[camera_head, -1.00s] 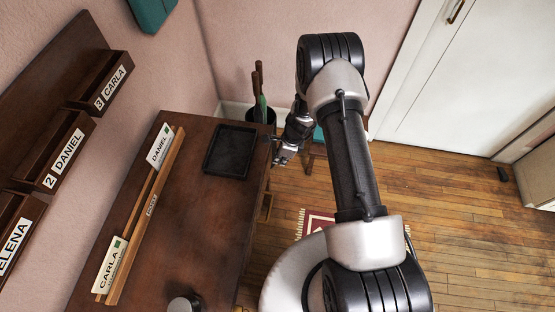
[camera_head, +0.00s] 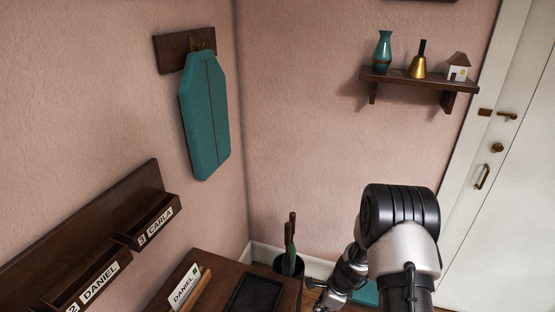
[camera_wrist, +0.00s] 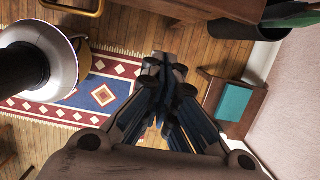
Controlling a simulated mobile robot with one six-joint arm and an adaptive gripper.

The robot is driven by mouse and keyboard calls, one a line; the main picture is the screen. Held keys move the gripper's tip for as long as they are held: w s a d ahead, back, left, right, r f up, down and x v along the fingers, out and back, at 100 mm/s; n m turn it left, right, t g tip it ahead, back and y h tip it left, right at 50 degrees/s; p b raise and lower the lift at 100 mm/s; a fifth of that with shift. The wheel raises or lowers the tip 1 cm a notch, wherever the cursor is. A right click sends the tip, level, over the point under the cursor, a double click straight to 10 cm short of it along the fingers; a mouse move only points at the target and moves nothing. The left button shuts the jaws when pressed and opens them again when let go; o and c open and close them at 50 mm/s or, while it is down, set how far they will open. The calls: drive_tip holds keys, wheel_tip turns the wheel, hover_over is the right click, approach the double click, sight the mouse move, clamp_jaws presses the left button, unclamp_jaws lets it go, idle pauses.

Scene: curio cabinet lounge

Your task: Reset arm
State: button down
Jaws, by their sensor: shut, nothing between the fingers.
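My gripper (camera_head: 330,298) is at the lower edge of the head view, below my bent arm and beyond the right edge of the dark desk (camera_head: 222,268). In the wrist view my gripper (camera_wrist: 165,68) points over the floor, with its fingers together and nothing between them. It touches nothing that I can see. The rest of my arm is cut off by the bottom of the head view.
A dark stand (camera_head: 289,264) with upright handles is in the corner. A black tray (camera_head: 255,294) and DANIEL card (camera_head: 185,287) are on the desk. A stool (camera_wrist: 207,101) bears a teal item (camera_wrist: 235,101). A patterned rug (camera_wrist: 100,98) lies below. A wall shelf (camera_head: 420,81) holds ornaments.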

drive_tip(key=s+a+r+n+t, duration=0.15)
drive_tip(key=r+n, duration=0.35)
drive_tip(key=r, duration=0.9)
drive_tip(key=s+a+r+n, duration=0.3)
drive_tip(key=r+n, duration=0.3)
drive_tip(key=r, duration=0.8)
drive_tip(key=s+d+r+n+t+h, duration=0.1)
drive_tip(key=s+r+n, duration=0.4)
drive_tip(key=s, duration=0.6)
drive_tip(key=s+d+r+n+t+h, duration=0.1)
drive_tip(key=s+r+n, duration=0.5)
drive_tip(key=s, duration=0.5)
drive_tip(key=shift+r+h, duration=0.3)
drive_tip(key=shift+r, duration=0.25)
drive_tip(key=shift+n, duration=0.3)
